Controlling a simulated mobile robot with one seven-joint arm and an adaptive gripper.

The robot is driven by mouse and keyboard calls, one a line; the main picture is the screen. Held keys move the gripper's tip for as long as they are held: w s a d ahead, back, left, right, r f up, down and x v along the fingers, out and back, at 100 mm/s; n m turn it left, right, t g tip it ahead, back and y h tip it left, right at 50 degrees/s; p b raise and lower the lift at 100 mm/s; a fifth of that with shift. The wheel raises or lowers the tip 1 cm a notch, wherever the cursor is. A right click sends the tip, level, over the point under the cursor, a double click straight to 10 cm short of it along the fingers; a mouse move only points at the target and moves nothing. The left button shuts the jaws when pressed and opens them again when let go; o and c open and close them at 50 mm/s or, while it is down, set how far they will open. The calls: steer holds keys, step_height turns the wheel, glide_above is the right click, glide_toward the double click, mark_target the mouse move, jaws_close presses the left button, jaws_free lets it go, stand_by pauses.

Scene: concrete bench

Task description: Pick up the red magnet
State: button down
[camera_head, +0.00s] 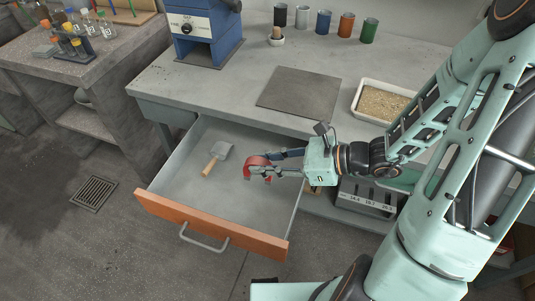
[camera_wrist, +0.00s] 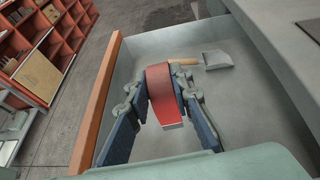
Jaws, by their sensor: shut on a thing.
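The red magnet (camera_head: 257,164) is a curved, horseshoe-like piece with a pale metal end. It is between the fingertips of my gripper (camera_head: 262,165), over the open drawer. In the wrist view the magnet (camera_wrist: 162,93) stands between the two blue-padded fingers of my gripper (camera_wrist: 162,96), which are shut on it. Whether the magnet still touches the drawer floor is hard to tell. The open drawer has an orange front (camera_head: 212,225) and a grey inside.
A small scoop with a wooden handle (camera_head: 209,167) lies in the drawer, left of the magnet. The bench top (camera_head: 225,92) behind holds a dark mat (camera_head: 299,91), a tray of grains (camera_head: 359,101), several coloured cups and a blue machine (camera_head: 208,38).

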steer(key=s+a+r+p, duration=0.1)
steer(key=s+r+p, duration=0.2)
steer(key=s+p, duration=0.3)
steer(key=p, duration=0.5)
steer(key=shift+p, duration=0.35)
